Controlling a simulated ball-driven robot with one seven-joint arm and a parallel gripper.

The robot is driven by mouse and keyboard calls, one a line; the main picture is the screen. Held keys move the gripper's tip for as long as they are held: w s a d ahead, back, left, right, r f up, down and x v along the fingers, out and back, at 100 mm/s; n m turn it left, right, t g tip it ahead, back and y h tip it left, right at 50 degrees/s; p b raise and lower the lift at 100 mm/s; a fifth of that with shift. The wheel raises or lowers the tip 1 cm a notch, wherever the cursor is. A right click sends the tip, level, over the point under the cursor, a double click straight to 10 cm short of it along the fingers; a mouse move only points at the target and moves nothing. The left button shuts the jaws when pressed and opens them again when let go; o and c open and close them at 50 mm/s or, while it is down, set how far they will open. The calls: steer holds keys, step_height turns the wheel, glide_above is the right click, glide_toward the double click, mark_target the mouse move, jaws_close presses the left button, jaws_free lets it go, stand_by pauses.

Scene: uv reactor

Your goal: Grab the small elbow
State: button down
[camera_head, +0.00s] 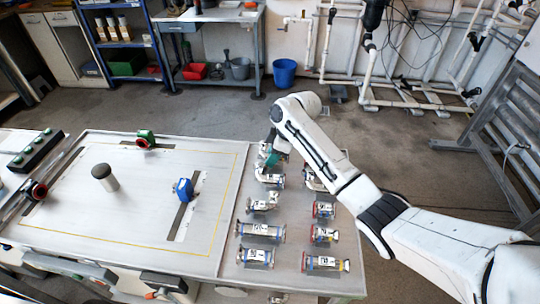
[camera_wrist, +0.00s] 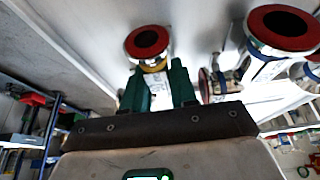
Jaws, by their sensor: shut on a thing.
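My gripper (camera_head: 266,156) is over the far left part of the fittings panel, with its fingertips down among the fittings. In the wrist view, its two green fingers (camera_wrist: 160,82) are shut on the small elbow (camera_wrist: 147,43). The small elbow shows a red-rimmed round opening, a metal and yellow band below it, and a white labelled body between the fingers. Its lower part is hidden by the gripper. In the head view the gripper and arm mostly cover it, and I cannot tell whether it still touches the panel.
A larger red-rimmed fitting (camera_wrist: 283,30) is close on the right in the wrist view. Several labelled pipe pieces, including one long piece (camera_head: 261,231), lie in two columns nearer me. The left board (camera_head: 130,215) holds a grey-capped cylinder (camera_head: 106,177) and a blue clamp (camera_head: 183,190).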

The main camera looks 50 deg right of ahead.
steer(key=shift+r, duration=0.15)
steer(key=shift+r, duration=0.6)
steer(key=s+a+r+p, duration=0.2)
steer(key=s+r+p, duration=0.2)
steer(key=s+r, duration=0.7)
steer(key=s, duration=0.3)
steer(key=shift+a+r+p, duration=0.25)
steer(key=shift+p, duration=0.15)
